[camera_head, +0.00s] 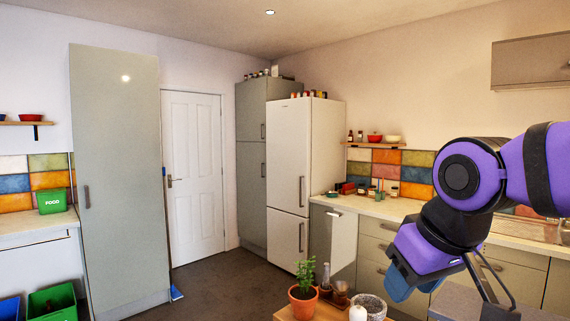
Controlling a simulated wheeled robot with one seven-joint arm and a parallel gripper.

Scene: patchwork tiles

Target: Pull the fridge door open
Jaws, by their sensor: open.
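The white fridge (291,150) stands at the back centre, beside a tall grey-green cupboard. It has a tall upper door and a shorter lower door (287,240), each with a vertical handle on its right side. The upper handle (302,191) and the lower handle (301,237) are both in clear view. Both doors look shut. My purple arm comes in from the right. My gripper (396,284) hangs low at its end, in front of the counter, right of the fridge and apart from it. It is open, though its fingertips are hard to make out.
A wooden table (325,310) with a potted plant (303,297), bottle and grey bowl (370,306) stands in the front centre. A counter (385,208) runs right of the fridge. Dark floor (225,280) lies clear before the white door (194,175). A tall panel (120,180) stands left.

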